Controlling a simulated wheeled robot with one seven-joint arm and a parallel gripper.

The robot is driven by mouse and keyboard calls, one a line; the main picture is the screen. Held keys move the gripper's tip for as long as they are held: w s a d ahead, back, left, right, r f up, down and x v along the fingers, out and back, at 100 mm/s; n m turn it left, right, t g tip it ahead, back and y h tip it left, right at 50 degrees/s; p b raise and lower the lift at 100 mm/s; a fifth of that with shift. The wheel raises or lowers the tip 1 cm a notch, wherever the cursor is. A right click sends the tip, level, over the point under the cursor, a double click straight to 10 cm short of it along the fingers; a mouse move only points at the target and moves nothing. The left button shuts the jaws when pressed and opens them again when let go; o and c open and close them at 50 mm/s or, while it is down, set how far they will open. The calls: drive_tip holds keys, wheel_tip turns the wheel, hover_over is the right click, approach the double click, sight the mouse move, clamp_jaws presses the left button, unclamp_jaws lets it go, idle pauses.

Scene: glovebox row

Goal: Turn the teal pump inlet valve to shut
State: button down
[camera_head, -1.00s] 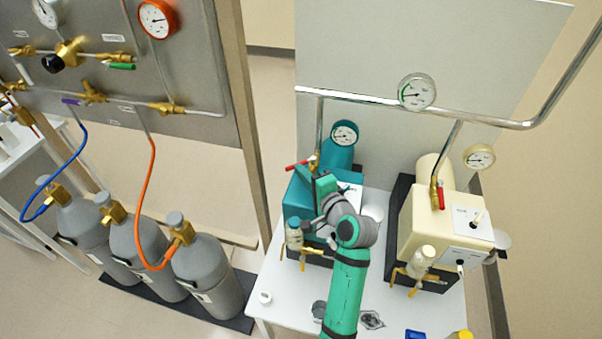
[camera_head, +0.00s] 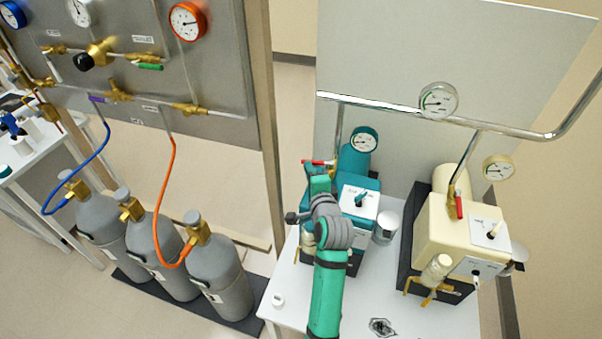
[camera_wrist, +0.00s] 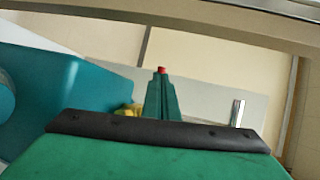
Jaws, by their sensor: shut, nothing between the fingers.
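The teal pump (camera_head: 349,207) stands on the white table, partly hidden behind my arm. Its inlet valve has a red lever (camera_head: 317,162) at the foot of the vertical pipe, sticking out to the left, across the pipe. My gripper (camera_head: 320,180) is shut and empty, just in front of and below the lever. In the wrist view my closed fingers (camera_wrist: 161,97) point away from me, with a small red end of the lever (camera_wrist: 162,69) showing just past their tips. I cannot tell whether they touch. The brass valve body (camera_wrist: 131,109) is mostly hidden behind the fingers.
A cream pump (camera_head: 440,230) with its own red-handled valve (camera_head: 459,207) stands to the right. A chrome pipe (camera_head: 390,106) runs above both pumps. Grey gas cylinders (camera_head: 217,265) and a frame post (camera_head: 266,120) stand to the left. The table front is mostly clear.

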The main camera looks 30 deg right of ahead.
drive_tip(key=shift+w+d, duration=0.1)
drive_tip(key=shift+w, duration=0.75)
idle(0.3)
drive_tip(key=s+a+r, duration=0.2)
drive_tip(key=s+a, duration=0.7)
drive_tip(key=a, duration=0.1)
drive_tip(key=shift+s+r, duration=0.3)
drive_tip(key=shift+r, duration=0.05)
